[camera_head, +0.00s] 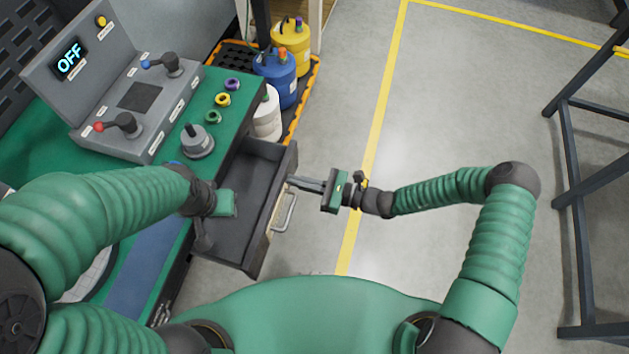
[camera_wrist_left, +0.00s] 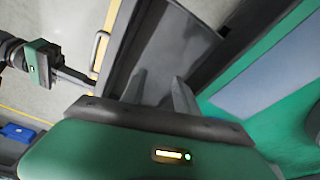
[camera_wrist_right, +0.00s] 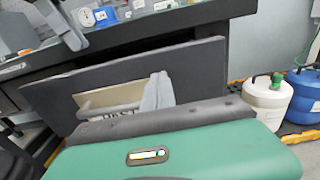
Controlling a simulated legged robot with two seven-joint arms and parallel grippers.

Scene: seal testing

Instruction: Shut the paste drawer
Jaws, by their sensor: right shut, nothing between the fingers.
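The paste drawer (camera_head: 240,225) is a dark grey box pulled out from under the green bench, and its visible inside looks empty. Its front carries a pale panel and a metal handle (camera_head: 285,213); the handle also shows in the right wrist view (camera_wrist_right: 105,109). My right gripper (camera_head: 292,181) is shut and empty, its fingertips close to the drawer front beside the handle; contact is unclear. My left gripper (camera_wrist_left: 160,88) has its fingers apart with nothing between them, above the drawer's inside. Its fingers are hard to see in the head view.
On the bench stand a grey control box (camera_head: 130,105) reading OFF, a grey round device (camera_head: 197,142) and several coloured rings. Yellow (camera_head: 291,42), blue (camera_head: 276,78) and white (camera_head: 267,115) containers stand behind the drawer. Clear floor lies to the right, before a dark metal frame (camera_head: 575,200).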

